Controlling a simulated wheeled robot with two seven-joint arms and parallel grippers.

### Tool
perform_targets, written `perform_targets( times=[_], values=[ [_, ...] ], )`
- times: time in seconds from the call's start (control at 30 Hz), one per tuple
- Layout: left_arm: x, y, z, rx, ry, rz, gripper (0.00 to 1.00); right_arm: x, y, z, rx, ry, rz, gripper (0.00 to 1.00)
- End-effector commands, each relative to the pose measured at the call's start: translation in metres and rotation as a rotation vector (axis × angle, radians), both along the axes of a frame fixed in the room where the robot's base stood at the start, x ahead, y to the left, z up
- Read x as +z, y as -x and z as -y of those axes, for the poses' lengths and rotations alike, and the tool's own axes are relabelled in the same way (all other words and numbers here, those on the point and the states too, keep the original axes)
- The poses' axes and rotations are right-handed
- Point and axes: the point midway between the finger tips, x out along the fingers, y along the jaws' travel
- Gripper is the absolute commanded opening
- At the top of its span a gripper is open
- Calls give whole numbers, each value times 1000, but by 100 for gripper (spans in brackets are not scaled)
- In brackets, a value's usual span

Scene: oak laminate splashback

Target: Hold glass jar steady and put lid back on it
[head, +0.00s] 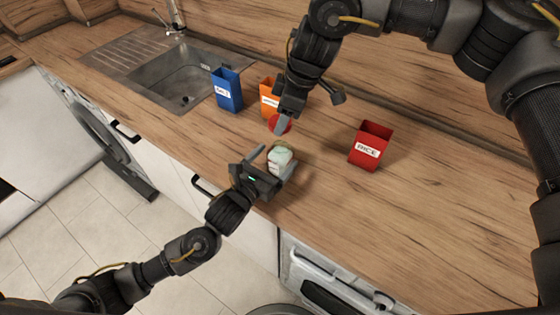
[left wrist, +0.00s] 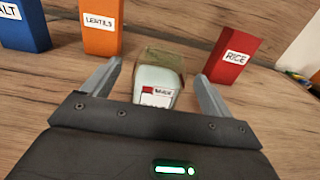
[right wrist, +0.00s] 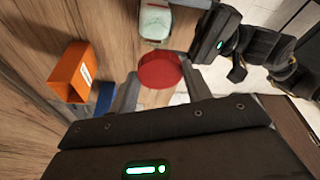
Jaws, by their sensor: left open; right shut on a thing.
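The glass jar (head: 281,160) stands upright on the counter, with pale contents and a red-marked label that shows in the left wrist view (left wrist: 158,87). My left gripper (head: 279,157) is open, with one finger on each side of the jar. In the left wrist view a gap shows beside the jar on both sides. My right gripper (head: 282,119) is shut on the round red lid (head: 286,125), just behind the jar. The lid also shows between the fingers in the right wrist view (right wrist: 160,70), apart from the jar (right wrist: 155,22). The lid is out of the left wrist view.
A blue box (head: 228,91), an orange lentils box (head: 268,88) and a red rice box (head: 370,147) stand on the wooden counter (head: 430,210). A sink (head: 165,72) is at the back left. The counter's front edge lies below the jar. The counter right of the rice box is clear.

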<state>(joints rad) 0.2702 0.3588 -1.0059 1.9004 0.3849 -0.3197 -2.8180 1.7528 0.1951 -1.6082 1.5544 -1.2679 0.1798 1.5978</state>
Motion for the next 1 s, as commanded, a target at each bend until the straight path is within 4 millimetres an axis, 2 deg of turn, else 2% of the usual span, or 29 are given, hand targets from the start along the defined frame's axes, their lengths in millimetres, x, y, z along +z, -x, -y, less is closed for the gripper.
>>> perform_targets(
  times=[0.1,0.3,0.77,1.0],
  values=[
    [1,-17,12,0,0,1,85,0,0,0,0,0,0,24],
    [0,-35,24,0,0,0,85,0,0,0,0,0,0,24],
    [0,-42,28,0,0,0,85,0,0,0,0,0,0,24],
    [0,-42,28,0,0,0,54,0,0,0,0,0,0,24]
  ],
)
